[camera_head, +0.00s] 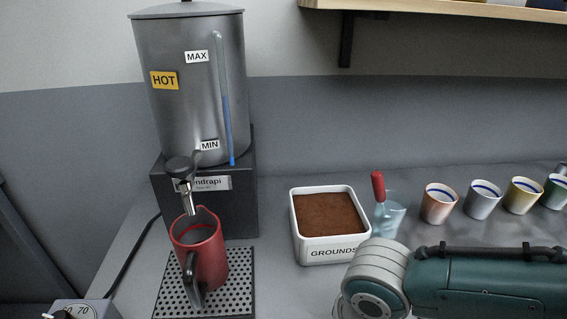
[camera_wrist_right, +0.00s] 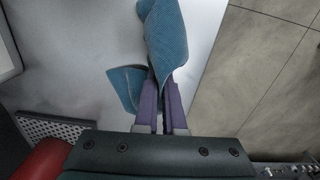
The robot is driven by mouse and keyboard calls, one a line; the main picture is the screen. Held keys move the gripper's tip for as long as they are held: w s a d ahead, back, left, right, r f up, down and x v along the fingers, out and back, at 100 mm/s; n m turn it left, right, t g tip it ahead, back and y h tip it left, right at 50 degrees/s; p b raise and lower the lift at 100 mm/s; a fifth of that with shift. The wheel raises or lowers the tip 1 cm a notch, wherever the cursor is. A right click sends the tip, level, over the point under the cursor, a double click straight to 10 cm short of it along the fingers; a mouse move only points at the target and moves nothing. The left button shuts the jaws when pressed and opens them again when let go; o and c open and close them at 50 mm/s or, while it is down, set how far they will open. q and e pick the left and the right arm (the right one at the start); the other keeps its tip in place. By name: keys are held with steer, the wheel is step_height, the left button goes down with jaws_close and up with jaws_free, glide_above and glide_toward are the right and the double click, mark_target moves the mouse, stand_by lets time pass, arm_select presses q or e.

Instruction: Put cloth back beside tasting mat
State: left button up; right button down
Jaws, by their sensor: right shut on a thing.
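My right gripper (camera_wrist_right: 160,98) shows in the right wrist view with its purple fingers shut on a blue cloth (camera_wrist_right: 165,38). The cloth is bunched between the fingers. One larger part stands out beyond the fingertips and a smaller flap sticks out to the left. The cloth is over or near the edge of a pale worktop, with the floor to the right. In the head view my right arm crosses the lower right, and its gripper and the cloth are not seen there. I cannot make out the tasting mat in either view. My left gripper is in neither view.
A grey hot-water urn (camera_head: 190,90) stands behind a red jug (camera_head: 205,255) on a perforated drip tray (camera_head: 235,290). A white grounds box (camera_head: 331,249), a glass with a red-handled tool (camera_head: 388,218) and several cups (camera_head: 440,205) stand to the right. Tiled floor (camera_wrist_right: 265,70) lies beyond the worktop edge.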

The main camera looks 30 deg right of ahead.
steer(key=c, duration=0.6)
jaws_free()
